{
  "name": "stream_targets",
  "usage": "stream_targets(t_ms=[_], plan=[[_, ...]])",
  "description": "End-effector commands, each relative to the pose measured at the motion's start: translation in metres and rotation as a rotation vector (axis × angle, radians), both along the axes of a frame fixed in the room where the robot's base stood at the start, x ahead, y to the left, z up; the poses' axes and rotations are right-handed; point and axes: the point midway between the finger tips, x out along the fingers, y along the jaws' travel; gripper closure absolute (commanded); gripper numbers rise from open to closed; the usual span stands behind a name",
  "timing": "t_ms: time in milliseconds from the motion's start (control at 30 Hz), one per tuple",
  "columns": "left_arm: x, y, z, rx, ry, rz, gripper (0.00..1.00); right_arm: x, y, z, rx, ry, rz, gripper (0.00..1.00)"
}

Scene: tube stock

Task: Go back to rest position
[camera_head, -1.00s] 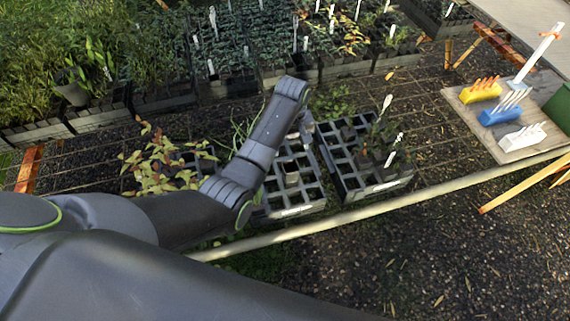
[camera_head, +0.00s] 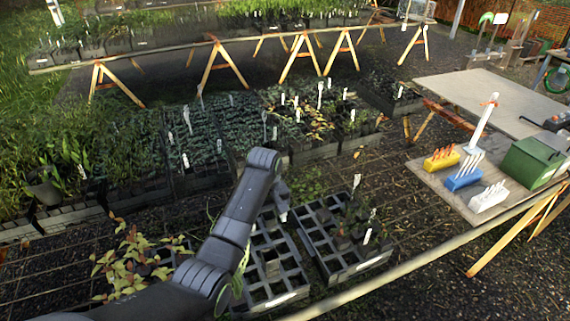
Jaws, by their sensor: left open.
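My left arm comes in from the lower left and reaches over the black cell trays. My left gripper (camera_head: 283,207) hangs at its end, pointing down, above the back of the left-hand black cell tray (camera_head: 285,299). The gripper is small and partly behind my wrist; I see nothing held in it. The left-hand tray has mostly empty cells, with a small pot (camera_head: 270,256) in one. The right-hand black cell tray (camera_head: 345,272) holds some plants and white labels at its right side. My right gripper is out of view.
A wooden board (camera_head: 440,185) at right carries yellow (camera_head: 441,160), blue (camera_head: 463,180) and white (camera_head: 488,197) holders and a green box (camera_head: 532,160). Dense plant trays (camera_head: 205,180) stand behind my arm. A pale rail (camera_head: 420,262) runs along the front edge.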

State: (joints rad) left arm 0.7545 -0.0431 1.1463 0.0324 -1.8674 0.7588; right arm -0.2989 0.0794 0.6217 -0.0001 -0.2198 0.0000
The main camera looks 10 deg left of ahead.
Motion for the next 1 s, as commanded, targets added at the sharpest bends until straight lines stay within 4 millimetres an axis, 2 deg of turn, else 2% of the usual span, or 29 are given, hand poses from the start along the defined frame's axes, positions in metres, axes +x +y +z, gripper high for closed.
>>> stream_targets(t_ms=[167,267,367,500,700,867,1000], plan=[[-0.005,0.005,-0.007,-0.003,-0.003,-0.005,0.31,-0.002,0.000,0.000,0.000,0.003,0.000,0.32],[-0.019,0.017,-0.023,-0.008,-0.017,-0.019,0.31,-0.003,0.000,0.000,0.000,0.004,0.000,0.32],[-0.043,0.036,-0.045,-0.013,-0.043,-0.046,0.31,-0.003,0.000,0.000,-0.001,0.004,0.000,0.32],[-0.087,0.065,-0.072,-0.008,-0.089,-0.095,0.31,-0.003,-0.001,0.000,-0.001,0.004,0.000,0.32],[-0.159,0.104,-0.093,0.028,-0.151,-0.175,0.31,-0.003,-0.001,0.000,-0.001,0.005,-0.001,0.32],[-0.222,0.130,-0.095,0.074,-0.193,-0.249,0.31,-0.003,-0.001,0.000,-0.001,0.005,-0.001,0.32],[-0.274,0.147,-0.085,0.122,-0.223,-0.320,0.31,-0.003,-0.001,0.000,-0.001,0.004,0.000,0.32]])
